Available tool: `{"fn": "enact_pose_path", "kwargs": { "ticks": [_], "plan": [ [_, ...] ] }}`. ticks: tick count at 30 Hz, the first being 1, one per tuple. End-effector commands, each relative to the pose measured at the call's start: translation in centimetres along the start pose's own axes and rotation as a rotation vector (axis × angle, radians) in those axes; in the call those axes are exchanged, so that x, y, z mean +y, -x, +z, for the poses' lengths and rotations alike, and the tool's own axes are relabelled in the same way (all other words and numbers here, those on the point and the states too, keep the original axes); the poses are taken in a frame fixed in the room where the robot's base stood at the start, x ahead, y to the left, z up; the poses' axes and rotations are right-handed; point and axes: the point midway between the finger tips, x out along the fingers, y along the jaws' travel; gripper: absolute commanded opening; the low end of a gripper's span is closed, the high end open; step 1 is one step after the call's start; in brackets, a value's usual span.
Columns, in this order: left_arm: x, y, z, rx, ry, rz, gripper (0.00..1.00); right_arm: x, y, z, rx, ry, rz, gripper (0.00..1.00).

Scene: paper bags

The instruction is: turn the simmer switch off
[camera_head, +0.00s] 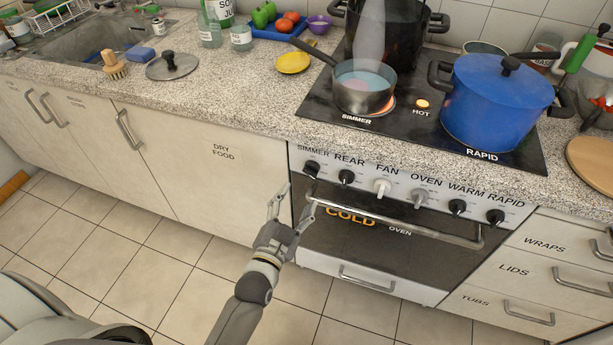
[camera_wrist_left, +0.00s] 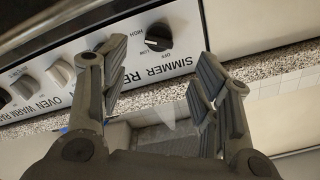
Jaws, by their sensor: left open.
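The simmer switch (camera_head: 312,168) is a black knob at the left end of the stove's front panel, under the word SIMMER. It also shows in the left wrist view (camera_wrist_left: 158,37), near OFF, LOW and HIGH marks; I cannot tell its setting. My left gripper (camera_head: 300,194) is open and empty, just in front of and below the knob. In the left wrist view the knob lies beyond the gap between the fingers (camera_wrist_left: 160,68), apart from them. The simmer burner (camera_head: 391,103) glows orange under a steaming saucepan (camera_head: 363,98). My right gripper is out of view.
Other knobs, such as the rear knob (camera_head: 346,177), line the panel to the right. The oven handle (camera_head: 400,222) runs below them. A blue pot (camera_head: 497,105) stands on the rapid burner, and the HOT light (camera_head: 422,104) glows. Floor before the cupboards is clear.

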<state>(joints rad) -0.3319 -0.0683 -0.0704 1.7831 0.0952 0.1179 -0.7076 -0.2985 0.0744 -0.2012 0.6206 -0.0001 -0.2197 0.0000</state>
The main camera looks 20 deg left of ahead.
Motion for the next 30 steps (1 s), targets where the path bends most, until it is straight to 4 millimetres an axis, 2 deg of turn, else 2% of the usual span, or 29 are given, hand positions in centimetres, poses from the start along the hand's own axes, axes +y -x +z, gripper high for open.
{"fn": "enact_pose_path", "kwargs": {
  "ticks": [9, 15, 21, 30],
  "plan": [
    [0.0, -5.5, -0.1, 0.002, 0.002, -0.001, 0.57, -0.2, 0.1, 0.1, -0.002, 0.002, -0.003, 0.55],
    [0.0, -8.0, 0.0, 0.0, 0.003, 0.0, 0.57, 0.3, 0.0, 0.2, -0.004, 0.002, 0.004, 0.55],
    [0.0, -9.2, 0.0, -0.001, 0.002, 0.001, 0.57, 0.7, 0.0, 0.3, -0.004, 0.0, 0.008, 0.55],
    [0.0, -9.3, 0.0, -0.001, 0.002, 0.001, 0.57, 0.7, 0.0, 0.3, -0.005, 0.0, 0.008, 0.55]
  ]
}}
